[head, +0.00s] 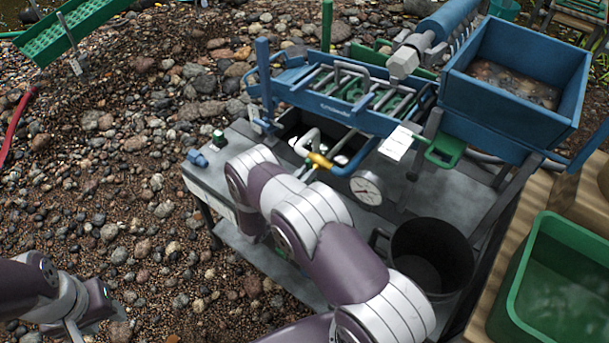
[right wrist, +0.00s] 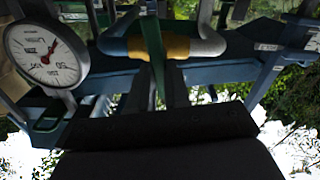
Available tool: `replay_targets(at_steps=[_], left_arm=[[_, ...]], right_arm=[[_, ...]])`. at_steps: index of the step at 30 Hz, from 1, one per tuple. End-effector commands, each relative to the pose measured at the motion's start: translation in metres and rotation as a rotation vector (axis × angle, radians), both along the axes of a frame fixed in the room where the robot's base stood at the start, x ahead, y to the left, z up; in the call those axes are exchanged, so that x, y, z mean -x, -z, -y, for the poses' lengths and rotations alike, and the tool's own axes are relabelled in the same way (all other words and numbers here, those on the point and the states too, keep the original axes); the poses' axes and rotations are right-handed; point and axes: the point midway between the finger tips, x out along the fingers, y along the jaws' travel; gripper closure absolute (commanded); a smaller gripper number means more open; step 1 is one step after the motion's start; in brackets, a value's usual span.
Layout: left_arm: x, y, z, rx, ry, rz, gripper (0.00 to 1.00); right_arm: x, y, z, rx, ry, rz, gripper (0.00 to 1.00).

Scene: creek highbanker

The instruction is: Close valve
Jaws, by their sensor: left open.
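The valve has a yellow brass body (head: 320,160) on a pipe above the grey table, beside a round white pressure gauge (head: 367,189). In the right wrist view, the brass body (right wrist: 178,46) is near the top centre, with a green lever (right wrist: 155,58) pointing straight down the picture across it. My right arm reaches to the valve; its gripper is mostly hidden behind the arm in the head view. A dark part of my right gripper (right wrist: 165,140) fills the bottom of the wrist view, close to the lever; contact and jaw opening are unclear. My left gripper (head: 88,315) is open and empty over the gravel.
A blue sluice frame (head: 290,92) and blue hopper (head: 570,100) stand behind the valve. A black bucket (head: 460,265) sits on the table (head: 225,180) to the right. A green tub (head: 510,300) is at the right edge. Open gravel lies left.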

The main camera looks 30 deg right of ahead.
Motion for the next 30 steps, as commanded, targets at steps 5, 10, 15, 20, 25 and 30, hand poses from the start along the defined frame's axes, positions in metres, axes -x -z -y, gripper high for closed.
replay_targets(at_steps=[5,10,15,20,25,30], left_arm=[[0.000,0.011,0.000,0.000,0.000,0.000,0.57],[0.000,0.010,0.000,0.000,0.000,0.000,0.57],[0.000,0.010,0.000,0.000,0.000,0.000,0.57],[0.000,0.010,0.000,0.000,0.000,0.000,0.57],[0.000,0.010,0.000,0.000,0.000,0.000,0.57],[0.000,0.011,0.000,0.000,0.000,0.000,0.57]], right_arm=[[0.001,0.002,0.001,-0.068,0.001,0.165,1.00],[0.002,-0.001,0.001,-0.085,0.001,0.206,1.00],[0.002,-0.001,0.001,-0.085,0.001,0.205,0.73],[0.002,0.000,0.001,-0.084,0.001,0.204,0.57],[0.002,0.000,0.000,-0.084,0.000,0.203,0.57],[0.008,0.000,-0.017,-0.084,-0.004,0.201,0.57]])
